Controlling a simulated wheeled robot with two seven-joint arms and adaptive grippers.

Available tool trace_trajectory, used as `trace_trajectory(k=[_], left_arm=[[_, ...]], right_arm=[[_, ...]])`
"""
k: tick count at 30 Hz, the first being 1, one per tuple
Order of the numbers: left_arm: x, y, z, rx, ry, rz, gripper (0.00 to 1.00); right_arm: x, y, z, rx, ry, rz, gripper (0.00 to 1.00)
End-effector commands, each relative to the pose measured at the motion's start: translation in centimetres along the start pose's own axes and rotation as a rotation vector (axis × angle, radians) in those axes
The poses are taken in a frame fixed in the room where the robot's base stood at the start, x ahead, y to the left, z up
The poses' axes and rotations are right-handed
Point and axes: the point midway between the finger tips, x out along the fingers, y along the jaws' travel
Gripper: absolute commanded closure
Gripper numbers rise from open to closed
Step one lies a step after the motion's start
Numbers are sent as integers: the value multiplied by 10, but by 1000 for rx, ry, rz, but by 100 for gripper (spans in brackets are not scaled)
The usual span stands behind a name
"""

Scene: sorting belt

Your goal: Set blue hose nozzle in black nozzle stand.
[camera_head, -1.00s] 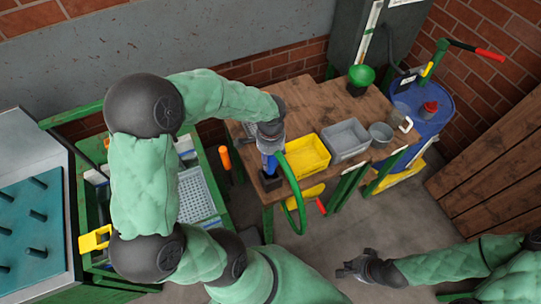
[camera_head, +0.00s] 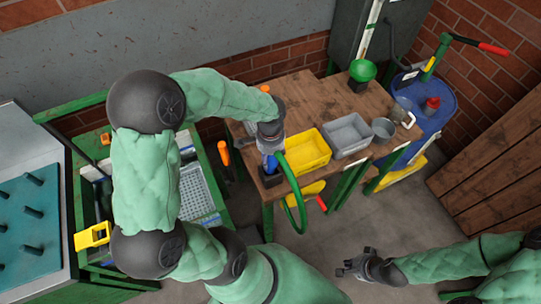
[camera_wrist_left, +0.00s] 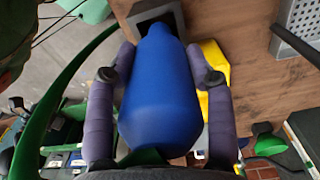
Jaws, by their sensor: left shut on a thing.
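My left gripper (camera_head: 268,146) is shut on the blue hose nozzle (camera_wrist_left: 160,95), with a finger on each side of its body. The nozzle also shows in the head view (camera_head: 271,163), with the green hose (camera_head: 292,180) attached. The black nozzle stand (camera_head: 271,180) is at the front left corner of the wooden table. In the left wrist view the nozzle's narrow end meets the opening of the stand (camera_wrist_left: 173,14); I cannot tell how deep it sits. My right gripper (camera_head: 350,268) is open and empty, away from the table.
A yellow bin (camera_head: 305,152) and a grey bin (camera_head: 346,138) stand right of the stand on the wooden table (camera_head: 320,100). The hose loops down past the table's front edge.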

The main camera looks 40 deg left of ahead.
Motion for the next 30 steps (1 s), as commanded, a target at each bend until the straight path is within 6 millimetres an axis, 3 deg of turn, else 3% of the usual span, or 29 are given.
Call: trace_trajectory(k=[8,30], left_arm=[[0,0,0,0,1,0,70],[25,0,0,0,0,0,70]], right_arm=[[0,0,0,0,0,0,100],[18,7,-1,0,0,0,100]])
